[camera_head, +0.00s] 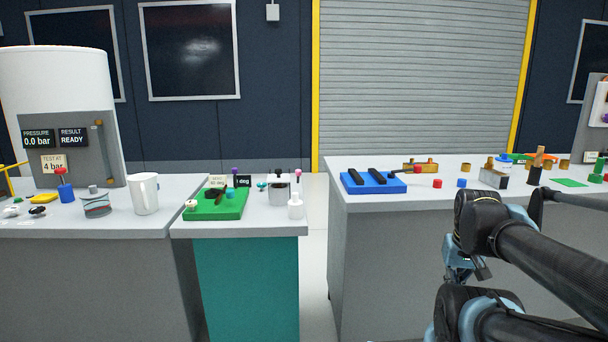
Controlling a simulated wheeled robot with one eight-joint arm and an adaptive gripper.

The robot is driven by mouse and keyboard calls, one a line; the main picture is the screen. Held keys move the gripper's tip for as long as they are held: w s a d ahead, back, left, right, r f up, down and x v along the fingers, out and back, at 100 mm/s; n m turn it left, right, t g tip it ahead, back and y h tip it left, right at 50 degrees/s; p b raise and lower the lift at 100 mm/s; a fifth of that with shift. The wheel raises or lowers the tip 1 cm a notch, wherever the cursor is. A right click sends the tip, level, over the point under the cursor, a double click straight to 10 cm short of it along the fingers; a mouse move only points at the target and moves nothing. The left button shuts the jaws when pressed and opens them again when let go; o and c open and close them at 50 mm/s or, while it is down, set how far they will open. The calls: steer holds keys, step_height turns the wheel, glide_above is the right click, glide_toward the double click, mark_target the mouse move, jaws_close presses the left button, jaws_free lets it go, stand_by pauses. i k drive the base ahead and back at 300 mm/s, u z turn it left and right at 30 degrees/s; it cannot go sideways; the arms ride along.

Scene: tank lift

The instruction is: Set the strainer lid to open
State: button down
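No strainer lid can be picked out with certainty at this size. A squat grey vessel with a dark and teal band and a small knob on top (97,204) stands on the left bench. A small metal pot (279,192) stands at the back of the middle bench; I cannot tell whether either is the strainer. My black and light-blue arm enters from the lower right, in front of the right bench. No gripper fingers can be made out, and the arm is far from both vessels.
A white mug (145,194), green tray (218,204) and white bottle (295,207) stand left of a gap between benches. A large white tank (62,75) carries a panel reading 0.0 bar, READY. A blue tray (372,182) and several small parts lie on the right bench (400,199).

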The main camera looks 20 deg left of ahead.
mark_target(279, 177)
steer(key=u, duration=1.25)
